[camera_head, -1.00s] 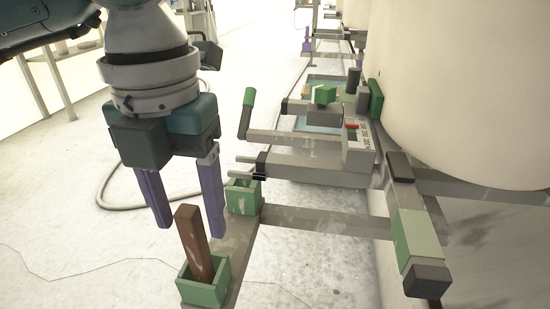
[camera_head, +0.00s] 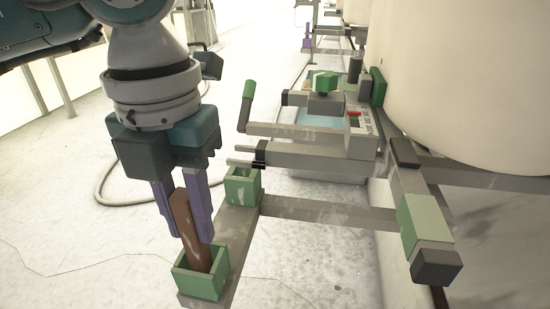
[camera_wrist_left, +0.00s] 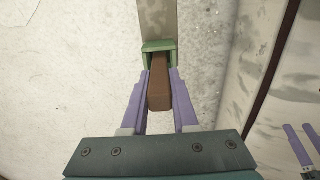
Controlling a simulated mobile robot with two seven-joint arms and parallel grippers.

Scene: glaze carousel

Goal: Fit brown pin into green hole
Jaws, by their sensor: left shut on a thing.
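The brown pin (camera_head: 187,232) stands slightly tilted with its lower end inside the nearer green socket (camera_head: 209,284). My left gripper (camera_head: 187,237) is shut on the pin's upper part, with a purple finger on each side. In the left wrist view, the pin (camera_wrist_left: 159,95) lies between the fingers, and a green socket (camera_wrist_left: 159,46) shows at its far end. A second green socket (camera_head: 242,187) sits farther along the same grey bar and looks empty. My right gripper (camera_wrist_left: 304,143) shows at the right edge of the left wrist view, its two purple fingers apart and empty.
The grey bar (camera_head: 240,228) carries both sockets. To the right stand a grey frame with a green-handled crank (camera_head: 246,103), a green block (camera_head: 325,82) and a large cream drum (camera_head: 460,90). A hose (camera_head: 107,182) lies on the floor at left.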

